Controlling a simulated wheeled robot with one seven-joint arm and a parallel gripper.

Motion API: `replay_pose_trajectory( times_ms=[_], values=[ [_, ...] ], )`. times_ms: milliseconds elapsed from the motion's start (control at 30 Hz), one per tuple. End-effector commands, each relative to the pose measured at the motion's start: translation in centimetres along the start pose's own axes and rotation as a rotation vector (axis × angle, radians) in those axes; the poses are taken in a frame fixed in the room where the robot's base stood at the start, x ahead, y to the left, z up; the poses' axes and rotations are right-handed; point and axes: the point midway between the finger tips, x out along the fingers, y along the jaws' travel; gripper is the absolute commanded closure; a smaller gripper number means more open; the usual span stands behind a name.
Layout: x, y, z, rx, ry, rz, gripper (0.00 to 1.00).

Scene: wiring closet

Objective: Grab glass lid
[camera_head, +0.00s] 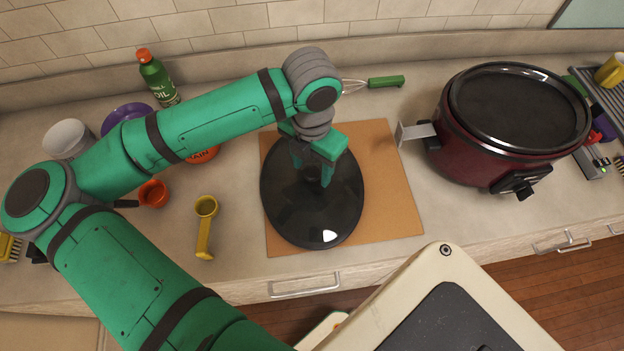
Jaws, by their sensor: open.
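The glass lid (320,222) is a dark, glossy, round lid with a bright reflection near its front edge. It lies on an orange-brown cutting board (395,195) on the counter. My gripper (312,182) points down over the middle of the lid, with its fingers open. The lid's centre and any knob there are hidden behind the fingers. I cannot tell whether the fingers touch the lid.
A dark red slow cooker (458,150) with a black top stands to the right. A green-handled whisk (385,82), an oil bottle (158,78), a yellow measuring scoop (205,225) and an orange cup (153,194) lie around. Bare counter borders the board's left side.

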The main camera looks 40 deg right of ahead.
Motion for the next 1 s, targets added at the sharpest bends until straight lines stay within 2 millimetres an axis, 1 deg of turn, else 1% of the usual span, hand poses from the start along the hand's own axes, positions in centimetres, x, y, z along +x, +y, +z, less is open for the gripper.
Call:
replay_pose_trajectory(
  times_ms=[233,267,300,367,400,467,833,933,1000],
  values=[
    [0.2,0.0,0.0,0.001,-0.001,0.000,0.48],
    [0.2,0.0,0.0,0.000,-0.001,0.000,0.53],
    [0.2,0.0,0.0,0.000,-0.001,0.000,0.62],
    [0.2,0.0,0.0,0.000,-0.001,0.000,0.77],
    [0.2,0.0,0.0,0.000,-0.001,0.000,0.86],
    [0.2,0.0,0.0,0.000,-0.001,0.000,1.00],
    [0.0,0.0,0.0,0.000,-0.002,0.001,1.00],
    [-0.5,0.1,0.0,-0.001,-0.002,0.003,1.00],
    [-1.2,0.2,0.0,-0.002,-0.003,0.003,1.00]
  ],
)
